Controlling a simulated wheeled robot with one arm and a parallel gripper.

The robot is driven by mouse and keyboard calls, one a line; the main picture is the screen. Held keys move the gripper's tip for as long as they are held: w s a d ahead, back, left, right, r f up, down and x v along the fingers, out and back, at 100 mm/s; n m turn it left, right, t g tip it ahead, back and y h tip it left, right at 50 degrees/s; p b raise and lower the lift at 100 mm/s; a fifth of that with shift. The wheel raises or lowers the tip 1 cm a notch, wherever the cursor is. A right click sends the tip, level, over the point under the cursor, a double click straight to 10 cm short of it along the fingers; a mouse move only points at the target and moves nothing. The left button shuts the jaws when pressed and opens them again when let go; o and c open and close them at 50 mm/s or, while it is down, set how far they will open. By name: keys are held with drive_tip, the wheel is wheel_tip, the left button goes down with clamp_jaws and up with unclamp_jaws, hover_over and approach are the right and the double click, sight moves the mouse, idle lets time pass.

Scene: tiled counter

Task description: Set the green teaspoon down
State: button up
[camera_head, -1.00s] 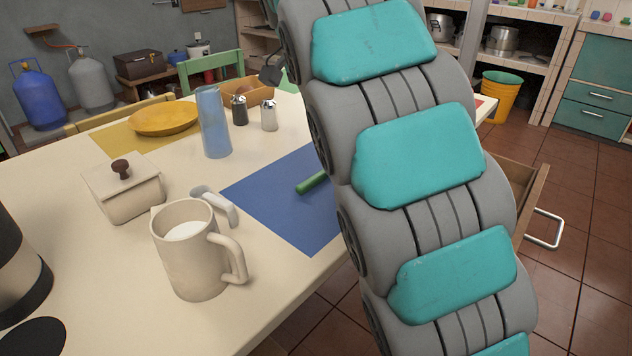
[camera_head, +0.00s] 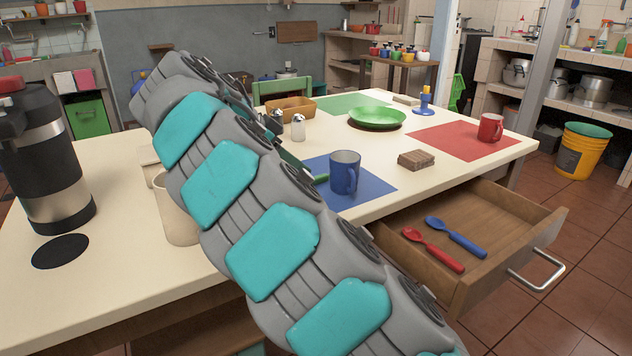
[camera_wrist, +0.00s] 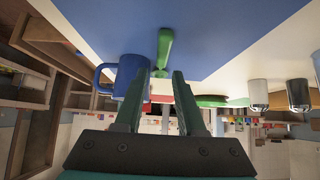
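The green teaspoon shows its handle in the wrist view (camera_wrist: 165,48), lying on the blue mat (camera_wrist: 115,22) just beyond my fingertips. In the head view a short piece of the green handle (camera_head: 321,178) shows on the blue mat (camera_head: 375,187), left of the blue mug (camera_head: 345,172). My arm hides the rest of it. My gripper (camera_wrist: 161,76) is open, its two green fingers apart with nothing clearly held between them. The blue mug (camera_wrist: 124,76) stands close beside the left finger in the wrist view.
An open drawer (camera_head: 500,235) holds a red spoon (camera_head: 434,250) and a blue spoon (camera_head: 456,237). A wooden block (camera_head: 416,160), green plate (camera_head: 377,118), red mug (camera_head: 490,128) and salt shaker (camera_head: 298,127) stand on the table. A large flask (camera_head: 50,160) stands at left.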

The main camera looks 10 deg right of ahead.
sight(317, 177)
drive_tip(key=shift+w+p+x, duration=0.2)
drive_tip(key=shift+p+x, duration=0.2)
drive_tip(key=shift+x, duration=2.55)
drive_tip(key=shift+r, duration=0.15)
clamp_jaws()
